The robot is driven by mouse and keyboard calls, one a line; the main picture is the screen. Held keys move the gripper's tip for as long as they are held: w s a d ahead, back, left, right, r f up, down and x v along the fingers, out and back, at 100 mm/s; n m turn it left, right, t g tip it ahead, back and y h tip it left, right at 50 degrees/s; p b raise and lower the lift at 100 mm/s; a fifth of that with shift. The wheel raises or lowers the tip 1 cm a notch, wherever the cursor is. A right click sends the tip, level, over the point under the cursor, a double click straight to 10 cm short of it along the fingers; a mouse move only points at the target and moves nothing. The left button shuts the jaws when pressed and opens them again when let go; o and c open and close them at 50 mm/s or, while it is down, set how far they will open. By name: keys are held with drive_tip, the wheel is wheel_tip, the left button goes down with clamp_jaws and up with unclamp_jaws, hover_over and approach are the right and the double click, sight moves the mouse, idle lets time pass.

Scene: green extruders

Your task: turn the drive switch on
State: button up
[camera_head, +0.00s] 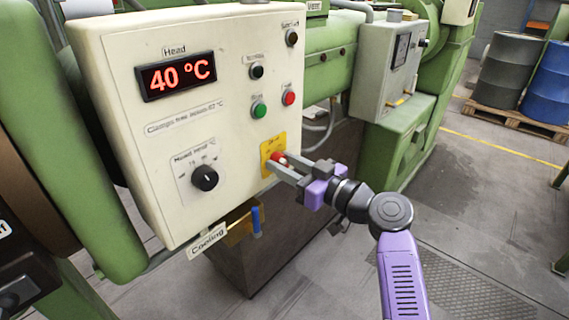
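A red switch knob (278,157) sits on a yellow plate (267,148) at the lower right of the cream control panel (120,105). The print on the plate is too small to read, so I cannot tell whether this is the drive switch. My gripper (281,163) reaches in from the right, with its grey fingertips at the red knob and in front of part of it. The fingers are apart with the knob at their tips. I cannot tell whether they press on it. The knob's exact angle is partly hidden.
A blue-handled valve (256,221) hangs below. A second grey box (385,65) stands behind.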

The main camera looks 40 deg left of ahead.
clamp_jaws()
drive_tip(key=shift+m, duration=0.3)
drive_tip(key=shift+f+m+b, duration=0.1)
drive_tip(key=shift+m+b, duration=0.65)
drive_tip(key=shift+m, duration=0.45)
drive_tip(key=m, duration=0.3)
drive_tip(key=shift+m, duration=0.3)
drive_tip(key=m, duration=0.4)
drive_tip(key=shift+m+p, duration=0.3)
drive_tip(key=shift+d+m+p, duration=0.1)
drive_tip(key=shift+m+p, duration=0.35)
drive_tip(key=shift+m, duration=0.95)
